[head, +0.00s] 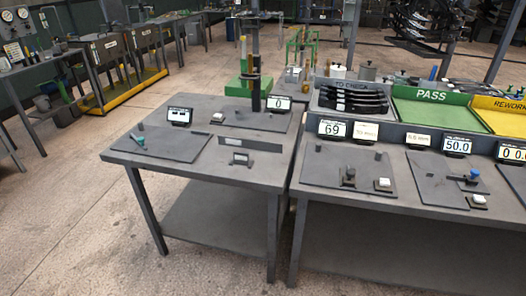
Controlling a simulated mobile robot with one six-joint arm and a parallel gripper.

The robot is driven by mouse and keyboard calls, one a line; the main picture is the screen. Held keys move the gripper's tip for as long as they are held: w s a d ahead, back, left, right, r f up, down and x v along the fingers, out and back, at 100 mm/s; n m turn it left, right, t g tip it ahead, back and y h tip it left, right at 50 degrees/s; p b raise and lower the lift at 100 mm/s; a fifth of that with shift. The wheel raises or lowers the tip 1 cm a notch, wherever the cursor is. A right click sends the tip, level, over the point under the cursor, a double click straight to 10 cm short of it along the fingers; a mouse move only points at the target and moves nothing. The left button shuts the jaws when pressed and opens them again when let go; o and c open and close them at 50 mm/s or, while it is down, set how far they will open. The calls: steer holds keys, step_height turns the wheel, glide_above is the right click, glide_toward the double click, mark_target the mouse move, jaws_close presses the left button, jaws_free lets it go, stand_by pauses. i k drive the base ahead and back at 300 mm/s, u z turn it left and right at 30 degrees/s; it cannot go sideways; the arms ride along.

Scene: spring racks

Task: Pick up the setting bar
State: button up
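I cannot surely tell which thing is the setting bar. A small teal-ended piece (138,140) lies at the left of the left table (190,190), on or beside a dark plate (165,147); it is too small to tell its shape. A small dark peg (142,127) stands just behind it. My gripper is not in view.
A dark column (256,60) rises at the left table's back, near a display reading 0 (278,103). The right table (350,200) holds gauge plates, displays and a TO CHECK tray (318,100) with dark parts. Open floor (80,220) lies to the left.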

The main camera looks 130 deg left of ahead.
mark_target(265, 146)
steer(key=u, duration=0.1)
steer(key=i, duration=0.3)
steer(key=z, duration=0.35)
steer(key=k, duration=0.15)
steer(key=u, duration=3.05)
steer(key=k, duration=0.3)
steer(key=u, duration=2.05)
